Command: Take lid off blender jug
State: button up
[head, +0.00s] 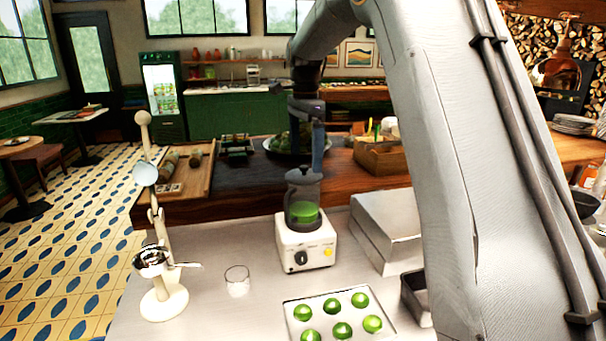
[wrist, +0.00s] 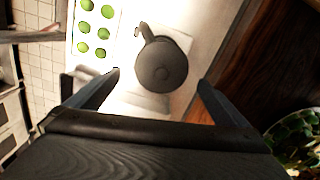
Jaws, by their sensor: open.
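The blender (head: 306,243) stands on the metal counter in the head view, with a cream base, a dark knob and a yellow button. Its jug (head: 304,213) holds green contents. The dark lid (head: 303,177) sits on top of the jug.
A tray of limes (head: 338,312) lies in front of the blender. A glass (head: 237,280) and a cream citrus press (head: 163,290) stand to the left. A metal box (head: 388,228) is close on the right. Behind are a wooden ledge and a bowl of greens (wrist: 300,135).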

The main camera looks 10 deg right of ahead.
aim_at(304, 166)
jog(key=shift+w+a+f+p, duration=0.1)
jog(key=shift+f+p, duration=0.6)
jog(key=shift+f, duration=0.45)
jog(key=shift+w+f+p, duration=0.1)
jog(key=shift+f+p, duration=0.55)
jog(key=shift+f, duration=0.5)
jog(key=c, duration=1)
jog(key=shift+c, duration=0.2)
